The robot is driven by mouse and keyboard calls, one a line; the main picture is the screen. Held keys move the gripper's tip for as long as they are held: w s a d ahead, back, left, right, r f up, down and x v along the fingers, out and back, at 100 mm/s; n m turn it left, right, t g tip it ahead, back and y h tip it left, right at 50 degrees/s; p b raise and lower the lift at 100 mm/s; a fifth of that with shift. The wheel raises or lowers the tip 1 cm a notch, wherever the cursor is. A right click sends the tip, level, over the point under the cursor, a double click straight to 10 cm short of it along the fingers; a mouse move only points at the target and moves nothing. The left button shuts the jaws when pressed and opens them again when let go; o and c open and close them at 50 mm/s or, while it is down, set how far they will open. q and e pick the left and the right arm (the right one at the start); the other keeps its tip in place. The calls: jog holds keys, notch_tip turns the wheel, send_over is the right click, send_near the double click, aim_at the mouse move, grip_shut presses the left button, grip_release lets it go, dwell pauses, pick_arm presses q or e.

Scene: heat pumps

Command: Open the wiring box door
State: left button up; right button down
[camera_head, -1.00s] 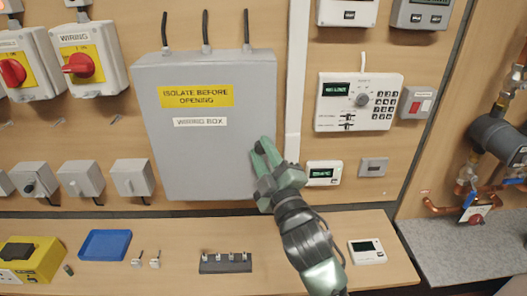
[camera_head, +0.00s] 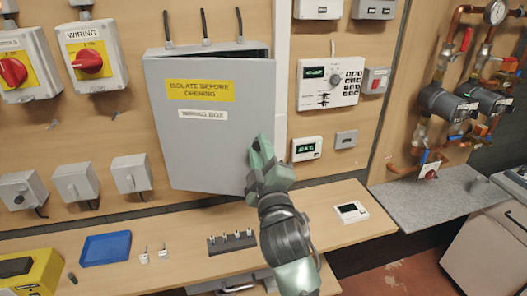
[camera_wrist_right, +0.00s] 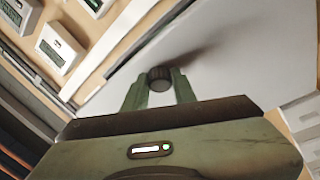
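The grey wiring box door (camera_head: 208,120) is on the wall in the head view, with a yellow "isolate before opening" label and a white "wiring box" label. It stands slightly ajar, with a dark gap along its top edge. My right gripper (camera_head: 260,155) is at the door's lower right edge. In the right wrist view its two fingers (camera_wrist_right: 160,92) close on both sides of a dark round knob (camera_wrist_right: 160,75) on the door's face. In the head view the knob is hidden behind the gripper. My left gripper is not in view.
A white keypad panel (camera_head: 330,83) and a small thermostat (camera_head: 306,149) are on the wall to the right. Isolator switches (camera_head: 90,58) are to the left. A wooden bench (camera_head: 190,245) below holds a blue tray (camera_head: 105,248) and a terminal strip (camera_head: 232,243).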

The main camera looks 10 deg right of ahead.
jog(key=c, duration=1.2)
grip_release()
jog(key=shift+o, duration=0.4)
jog(key=shift+a, duration=0.1)
jog(key=shift+s+f, duration=0.2)
jog(key=shift+s, duration=0.15)
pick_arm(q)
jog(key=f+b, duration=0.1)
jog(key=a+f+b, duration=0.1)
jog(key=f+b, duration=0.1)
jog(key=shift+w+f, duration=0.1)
pick_arm(e)
jog(key=v, duration=0.7)
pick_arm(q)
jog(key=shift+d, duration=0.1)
pick_arm(e)
jog(key=shift+r, duration=0.1)
